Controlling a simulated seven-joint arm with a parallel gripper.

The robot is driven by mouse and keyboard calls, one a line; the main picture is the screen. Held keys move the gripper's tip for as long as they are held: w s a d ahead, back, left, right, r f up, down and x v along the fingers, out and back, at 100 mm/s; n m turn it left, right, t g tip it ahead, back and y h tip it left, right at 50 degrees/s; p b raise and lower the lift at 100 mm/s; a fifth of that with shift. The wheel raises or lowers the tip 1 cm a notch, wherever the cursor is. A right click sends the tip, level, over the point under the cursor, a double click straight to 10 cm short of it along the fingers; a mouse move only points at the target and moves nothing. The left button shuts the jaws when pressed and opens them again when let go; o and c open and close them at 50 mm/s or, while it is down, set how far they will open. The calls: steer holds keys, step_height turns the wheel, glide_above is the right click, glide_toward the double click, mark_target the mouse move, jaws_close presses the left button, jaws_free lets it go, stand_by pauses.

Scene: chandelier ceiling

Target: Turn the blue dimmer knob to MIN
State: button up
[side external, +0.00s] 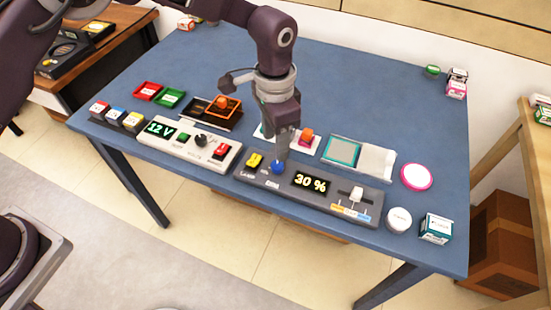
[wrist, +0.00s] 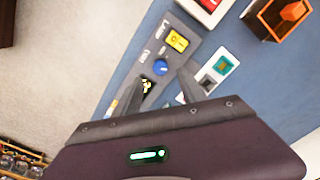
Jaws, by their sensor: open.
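The blue dimmer knob (side external: 278,168) is on the grey lamp panel (side external: 330,204) near the front of the table. It also shows in the wrist view (wrist: 161,66), just beyond my fingers. The panel's display (side external: 311,183) reads 30 %. A yellow switch (side external: 255,160) is left of the knob; it also shows in the wrist view (wrist: 178,41). My gripper (side external: 282,155) points down just above the knob. In the wrist view my gripper (wrist: 161,84) has its two fingers apart with nothing held between them. I cannot tell whether a finger touches the knob.
Left of the lamp panel is a panel with a 12 V display (side external: 161,129), a black knob and a red switch. A slider (side external: 356,194) is at the lamp panel's right. Behind are a white plate with an orange knob (side external: 306,135) and an orange-framed box (side external: 225,106). The table's back is mostly clear.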

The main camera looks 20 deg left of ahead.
mark_target(276, 165)
step_height(276, 165, down, 7)
steer(key=shift+f, duration=0.2)
jaws_close()
